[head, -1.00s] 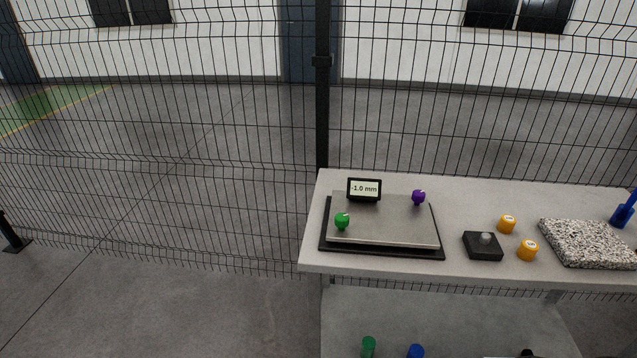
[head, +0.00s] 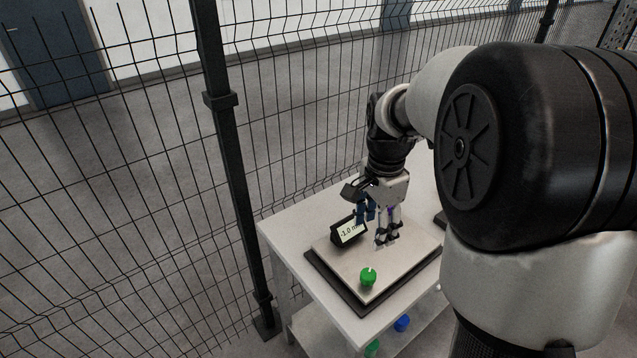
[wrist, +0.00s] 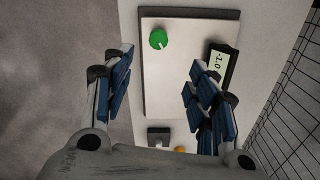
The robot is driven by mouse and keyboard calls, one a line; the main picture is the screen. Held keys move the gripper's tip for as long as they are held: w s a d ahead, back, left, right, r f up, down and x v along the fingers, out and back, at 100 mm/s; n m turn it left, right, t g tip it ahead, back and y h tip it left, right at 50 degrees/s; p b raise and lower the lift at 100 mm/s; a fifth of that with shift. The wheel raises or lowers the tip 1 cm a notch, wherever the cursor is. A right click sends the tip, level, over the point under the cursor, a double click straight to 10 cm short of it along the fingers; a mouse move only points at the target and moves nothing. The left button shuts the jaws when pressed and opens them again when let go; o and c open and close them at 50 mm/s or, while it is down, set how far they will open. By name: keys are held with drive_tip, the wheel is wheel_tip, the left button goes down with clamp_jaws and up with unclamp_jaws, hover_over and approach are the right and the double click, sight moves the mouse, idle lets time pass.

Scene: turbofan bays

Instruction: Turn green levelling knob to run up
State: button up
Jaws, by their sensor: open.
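The green levelling knob (head: 368,277) stands on the near corner of the metal plate (head: 340,266) in the head view. In the wrist view the green knob (wrist: 158,39) is beyond my fingertips, near the plate's far end, with a white mark on its top. My gripper (head: 387,239) is open and empty above the plate, apart from the green knob. Its two blue-padded fingers (wrist: 160,75) are spread wide in the wrist view. The display (head: 349,231) on the plate's edge reads -1.0 mm. The purple knob (head: 390,210) is mostly hidden behind my fingers.
A wire mesh fence with a dark post (head: 232,150) runs behind the table (head: 285,228). A black block (wrist: 158,137) and an orange cap (wrist: 180,149) are on the table beside the plate.

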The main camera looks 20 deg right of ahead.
sight(369, 273)
drive_tip(key=shift+m, duration=0.3)
drive_tip(key=f+b, duration=0.1)
drive_tip(key=f, duration=0.5)
drive_tip(key=f+b, duration=0.2)
drive_tip(key=f, duration=0.4)
drive_tip(key=d+f+b, duration=0.1)
drive_tip(key=f+b, duration=0.1)
drive_tip(key=f, duration=0.3)
drive_tip(key=shift+w+f, duration=0.1)
drive_tip(key=shift+f, duration=0.3)
drive_tip(key=shift+c, duration=0.5)
drive_tip(key=c, duration=1)
